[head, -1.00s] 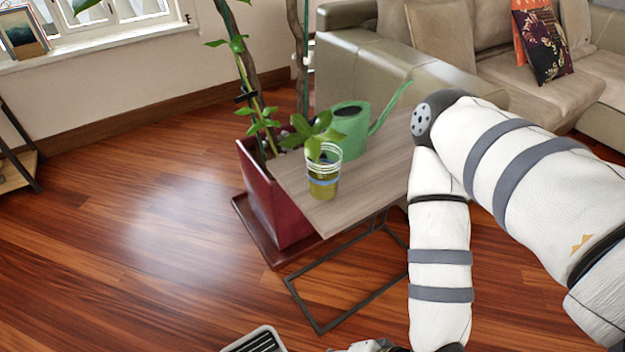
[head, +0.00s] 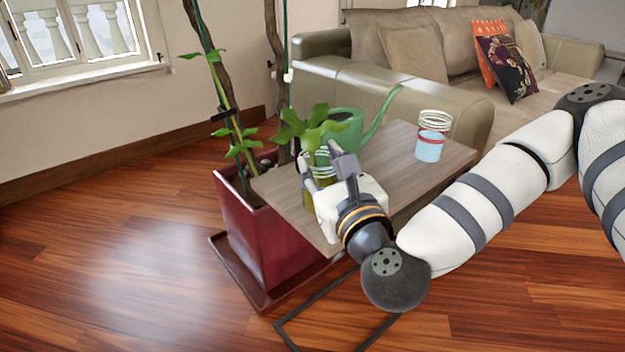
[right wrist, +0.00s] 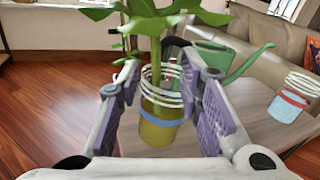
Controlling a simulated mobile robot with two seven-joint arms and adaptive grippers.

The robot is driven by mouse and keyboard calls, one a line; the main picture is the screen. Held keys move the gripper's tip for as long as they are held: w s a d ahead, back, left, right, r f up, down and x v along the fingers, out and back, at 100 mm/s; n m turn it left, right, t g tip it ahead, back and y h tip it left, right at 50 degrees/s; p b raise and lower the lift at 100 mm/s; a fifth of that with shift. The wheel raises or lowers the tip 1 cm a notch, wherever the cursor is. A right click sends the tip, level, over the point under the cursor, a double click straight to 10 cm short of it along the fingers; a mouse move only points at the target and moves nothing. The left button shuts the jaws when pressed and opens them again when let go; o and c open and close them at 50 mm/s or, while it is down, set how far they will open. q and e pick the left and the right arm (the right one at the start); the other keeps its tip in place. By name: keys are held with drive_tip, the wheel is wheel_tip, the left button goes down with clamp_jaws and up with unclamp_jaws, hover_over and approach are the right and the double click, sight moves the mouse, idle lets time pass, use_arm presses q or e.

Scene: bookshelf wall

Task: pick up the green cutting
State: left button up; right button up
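The green cutting (head: 308,128) is a leafy plant with a pale green stem. It stands in a glass jar (right wrist: 161,128) with white rings, a blue band and yellowish liquid, at the near left end of the small wooden table (head: 395,180). My right gripper (head: 330,163) is at the jar, its fingers spread. In the right wrist view the open right gripper (right wrist: 172,88) has one purple-padded finger on each side of the jar and stem, with gaps visible. The leaves rise above the fingers. My left gripper is not in view.
A green watering can (head: 347,130) stands just behind the cutting. A second jar (head: 430,140) with a red band stands further right on the table. A red planter (head: 262,228) with a tall plant adjoins the table's left side. A sofa (head: 400,85) is behind.

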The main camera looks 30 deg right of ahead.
sight(312, 153)
drive_tip(key=x, duration=0.4)
drive_tip(key=shift+w+a, duration=0.15)
drive_tip(key=shift+w, duration=0.05)
clamp_jaws()
